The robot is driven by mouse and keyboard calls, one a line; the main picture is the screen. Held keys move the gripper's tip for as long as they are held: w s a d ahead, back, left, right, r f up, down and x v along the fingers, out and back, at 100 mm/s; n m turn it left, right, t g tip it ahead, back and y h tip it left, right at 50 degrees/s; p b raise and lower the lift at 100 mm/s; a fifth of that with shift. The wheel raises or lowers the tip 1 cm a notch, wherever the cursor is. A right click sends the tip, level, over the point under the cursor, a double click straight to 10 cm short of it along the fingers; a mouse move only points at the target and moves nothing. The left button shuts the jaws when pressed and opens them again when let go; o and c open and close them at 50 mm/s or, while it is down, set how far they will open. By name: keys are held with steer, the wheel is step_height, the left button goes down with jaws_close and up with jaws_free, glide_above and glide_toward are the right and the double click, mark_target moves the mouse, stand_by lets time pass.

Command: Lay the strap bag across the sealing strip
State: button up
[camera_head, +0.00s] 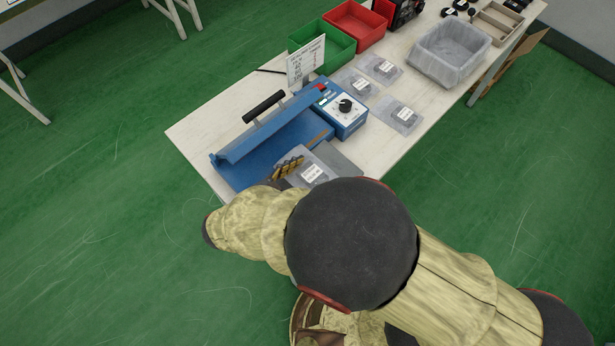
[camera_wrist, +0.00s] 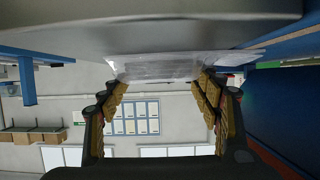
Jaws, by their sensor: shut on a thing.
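The blue sealer (camera_head: 247,148) stands on the table with its black-handled arm (camera_head: 264,106) raised above its blue bed. A thin brown strip (camera_head: 321,137) shows on the bed near the control box; I cannot tell for sure that it is the sealing strip. My gripper (camera_head: 288,168) is shut on a clear bag with a white label (camera_head: 313,173), at the sealer's near side. In the wrist view, the bag (camera_wrist: 155,67) spans between the fingertips of my gripper (camera_wrist: 160,84). My arm hides part of the bag and the near table edge.
The control box (camera_head: 342,109) has a black dial. Several similar bags (camera_head: 397,115) lie to its right. A green bin (camera_head: 322,46), a red bin (camera_head: 355,27) and a grey tub (camera_head: 449,53) stand farther back. A sign (camera_head: 306,62) stands by the sealer.

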steer(key=o, duration=1.2)
steer(key=shift+c, duration=0.2)
steer(key=shift+s+a+r, duration=0.15)
steer(key=shift+r, duration=0.05)
steer(key=p+v, duration=0.4)
steer(key=v, duration=0.7)
steer(key=shift+s+a, duration=0.2)
steer(key=shift+s, duration=0.05)
steer(key=shift+r, duration=0.1)
